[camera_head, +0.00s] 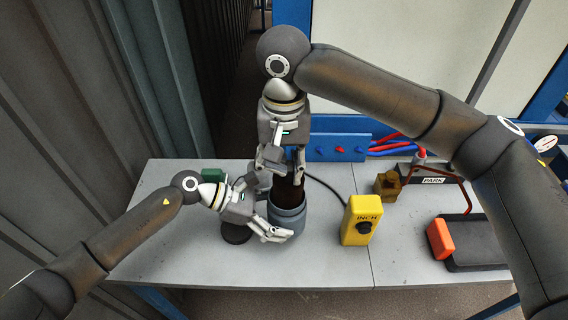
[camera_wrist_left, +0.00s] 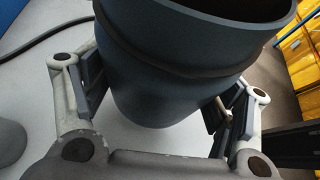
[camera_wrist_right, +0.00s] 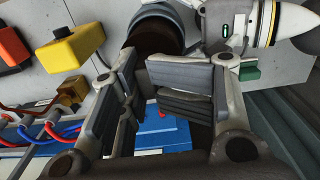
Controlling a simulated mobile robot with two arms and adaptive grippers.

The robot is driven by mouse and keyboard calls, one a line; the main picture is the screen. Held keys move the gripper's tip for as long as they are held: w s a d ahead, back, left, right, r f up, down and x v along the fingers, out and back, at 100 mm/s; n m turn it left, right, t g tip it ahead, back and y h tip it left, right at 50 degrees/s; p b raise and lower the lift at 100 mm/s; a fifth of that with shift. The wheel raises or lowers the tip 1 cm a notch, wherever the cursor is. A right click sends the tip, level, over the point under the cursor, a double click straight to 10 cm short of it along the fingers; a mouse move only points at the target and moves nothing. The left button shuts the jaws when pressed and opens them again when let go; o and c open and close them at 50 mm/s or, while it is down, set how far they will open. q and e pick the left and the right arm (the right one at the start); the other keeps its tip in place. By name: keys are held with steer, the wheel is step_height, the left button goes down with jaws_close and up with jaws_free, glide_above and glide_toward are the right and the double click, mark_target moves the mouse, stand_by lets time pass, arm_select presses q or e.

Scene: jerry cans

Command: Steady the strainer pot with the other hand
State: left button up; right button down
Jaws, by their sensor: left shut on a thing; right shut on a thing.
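The left wrist view shows the pot (camera_wrist_left: 165,70) between both finger pads. The right wrist view shows part of the pot (camera_wrist_right: 160,12) beyond the fingertips. The pot's bottom inside is hidden.
A yellow control box (camera_head: 360,220) with a cable stands right of the pot. A dark round object (camera_head: 236,233) and a green block (camera_head: 214,175) are at left. A brass block (camera_head: 388,185), an orange block (camera_head: 440,239) and a dark tray (camera_head: 480,243) lie farther right.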

arm_select(q)
steer(key=o, duration=1.1)
arm_select(e)
steer(key=s+d+r, duration=0.1)
steer(key=d+r, duration=0.3)
steer(key=d, duration=0.3)
steer(key=shift+s+d, duration=0.2)
steer(key=shift+d, duration=0.2)
